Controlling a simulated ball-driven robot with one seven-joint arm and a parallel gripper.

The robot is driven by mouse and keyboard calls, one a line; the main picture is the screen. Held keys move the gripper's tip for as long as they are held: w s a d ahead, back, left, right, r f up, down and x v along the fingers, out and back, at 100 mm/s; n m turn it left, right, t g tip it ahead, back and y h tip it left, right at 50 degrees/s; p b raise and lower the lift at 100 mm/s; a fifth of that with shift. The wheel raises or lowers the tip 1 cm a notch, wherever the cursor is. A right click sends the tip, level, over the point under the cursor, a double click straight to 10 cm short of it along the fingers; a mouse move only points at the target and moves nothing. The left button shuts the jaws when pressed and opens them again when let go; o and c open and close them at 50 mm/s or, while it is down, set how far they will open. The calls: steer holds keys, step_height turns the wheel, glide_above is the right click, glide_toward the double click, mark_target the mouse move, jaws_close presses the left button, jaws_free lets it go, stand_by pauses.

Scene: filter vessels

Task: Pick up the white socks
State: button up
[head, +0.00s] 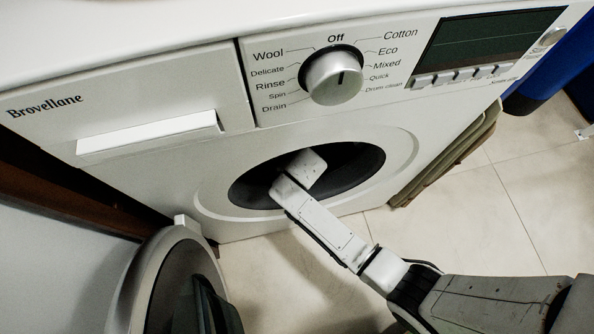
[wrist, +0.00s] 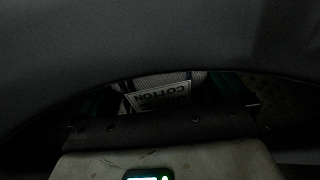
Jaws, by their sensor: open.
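White ribbed socks (wrist: 185,80) with a label reading "COTTON" (wrist: 170,96) show in the wrist view, partly hidden behind my gripper's dark body. My gripper (wrist: 168,93) is open, with a dark green finger at either side of the socks. I cannot tell whether the fingers touch them. In the head view my arm reaches into the round opening (head: 355,163) of the white washing machine (head: 150,165); the gripper and socks are hidden inside.
The dark drum wall (wrist: 160,35) curves closely around my gripper, with a perforated part (wrist: 285,95) at right. The machine's round door (head: 165,285) stands open at lower left. Bare tiled floor (head: 480,220) lies to the right.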

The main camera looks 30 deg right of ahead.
steer(key=shift+c, duration=0.3)
steer(key=c, duration=0.6)
steer(key=shift+r, duration=0.1)
step_height(320, 180, up, 7)
steer(key=p, duration=0.7)
steer(key=shift+w+p, duration=0.2)
steer(key=shift+p, duration=0.1)
steer(key=shift+w+a+b, duration=0.6)
steer(key=shift+w+b, duration=1.2)
steer(key=shift+w, duration=1.1)
steer(key=shift+w+a+b, duration=0.6)
steer(key=shift+w+b, duration=1.15)
steer(key=shift+w, duration=1.1)
steer(key=shift+w+a+b, duration=0.6)
steer(key=shift+w+b, duration=1.2)
steer(key=shift+w, duration=1.1)
